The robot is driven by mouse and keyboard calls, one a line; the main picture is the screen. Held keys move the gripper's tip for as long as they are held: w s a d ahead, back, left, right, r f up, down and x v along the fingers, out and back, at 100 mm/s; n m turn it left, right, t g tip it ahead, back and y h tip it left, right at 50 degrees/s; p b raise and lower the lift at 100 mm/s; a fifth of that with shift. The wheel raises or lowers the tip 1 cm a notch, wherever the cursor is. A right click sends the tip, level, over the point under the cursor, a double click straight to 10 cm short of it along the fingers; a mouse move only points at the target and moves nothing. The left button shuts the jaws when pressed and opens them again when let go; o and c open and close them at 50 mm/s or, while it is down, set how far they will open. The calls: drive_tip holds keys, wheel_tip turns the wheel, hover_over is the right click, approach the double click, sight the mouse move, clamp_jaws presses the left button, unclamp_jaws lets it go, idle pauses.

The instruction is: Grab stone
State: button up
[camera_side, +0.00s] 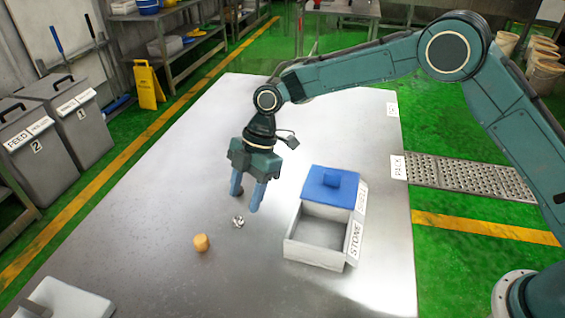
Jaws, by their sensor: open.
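A small grey-white speckled lump, which looks like the stone (238,221), lies on the metal table (150,220). My gripper (246,204) points down with its two blue fingers apart and nothing visible between them. Its fingertips appear just above and behind the lump; the exact height gap is hard to tell. To the right is a pale box (300,254) with its front compartment open and empty, labelled STONE. A blue lid-like piece (325,190) with a raised block covers its rear part.
A small orange cylinder (201,243) stands on the table, front left of the lump. A white tray (70,300) sits at the lower left corner. The table's left side is clear.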

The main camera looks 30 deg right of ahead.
sight(240, 217)
drive_tip(key=shift+f, duration=0.15)
drive_tip(key=shift+x, duration=2.55)
drive_tip(key=c, duration=1.1)
